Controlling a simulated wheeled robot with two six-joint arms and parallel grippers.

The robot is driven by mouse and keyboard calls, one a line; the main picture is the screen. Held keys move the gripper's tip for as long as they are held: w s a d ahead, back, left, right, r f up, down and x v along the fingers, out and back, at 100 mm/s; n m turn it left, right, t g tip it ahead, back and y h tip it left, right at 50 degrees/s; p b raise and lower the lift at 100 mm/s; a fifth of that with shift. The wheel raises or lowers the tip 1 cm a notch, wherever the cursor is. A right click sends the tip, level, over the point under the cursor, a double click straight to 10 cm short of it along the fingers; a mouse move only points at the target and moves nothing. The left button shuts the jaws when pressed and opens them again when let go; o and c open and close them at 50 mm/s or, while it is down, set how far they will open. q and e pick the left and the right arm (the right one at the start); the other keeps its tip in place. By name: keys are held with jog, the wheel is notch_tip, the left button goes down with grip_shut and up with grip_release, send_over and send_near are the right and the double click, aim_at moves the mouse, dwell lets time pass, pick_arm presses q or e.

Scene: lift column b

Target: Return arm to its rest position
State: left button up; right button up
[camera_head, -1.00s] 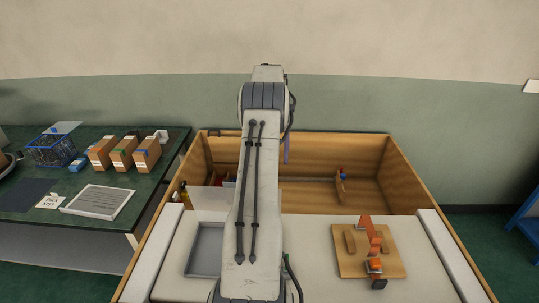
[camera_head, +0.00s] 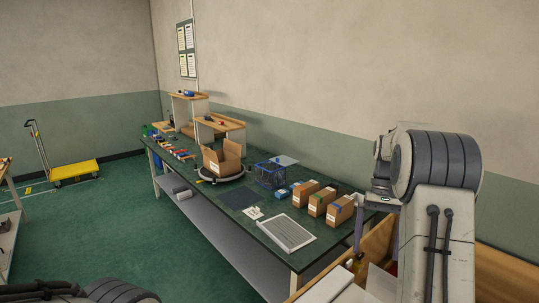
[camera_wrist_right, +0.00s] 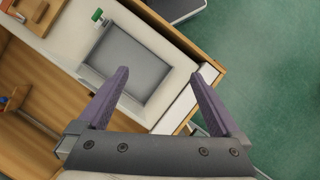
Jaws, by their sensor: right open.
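My right arm (camera_head: 437,235) stands at the right of the head view, bent over at a ribbed grey joint. My right gripper (camera_head: 377,232) hangs below it with purple fingers pointing down. In the right wrist view the gripper (camera_wrist_right: 160,73) is open, its two fingers apart with nothing between them. A shallow grey tray (camera_wrist_right: 128,68) lies beyond the fingertips on a white surface and looks empty. My left gripper is out of view; only a dark arm part shows at the bottom left of the head view.
A long green workbench (camera_head: 283,244) runs left of my right arm. It carries an open carton (camera_head: 222,160), a blue wire basket (camera_head: 270,174), several small boxes and a grey panel (camera_head: 287,232). A yellow trolley (camera_head: 75,172) stands far left on clear green floor.

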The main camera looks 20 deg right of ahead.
jog(key=s+a+n+t+h, duration=0.2)
jog(key=a+n, duration=0.4)
jog(key=a, duration=1.7)
jog(key=s+a+f+n+t, duration=0.1)
jog(key=s+a+f+n, duration=0.1)
jog(key=s+a+n, duration=0.2)
jog(key=s+a+f+n+t, duration=0.1)
jog(key=s+a+n, duration=0.3)
jog(key=s+a, duration=0.4)
jog(key=s+f, duration=0.1)
jog(key=s, duration=0.4)
jog(key=shift+s, duration=0.1)
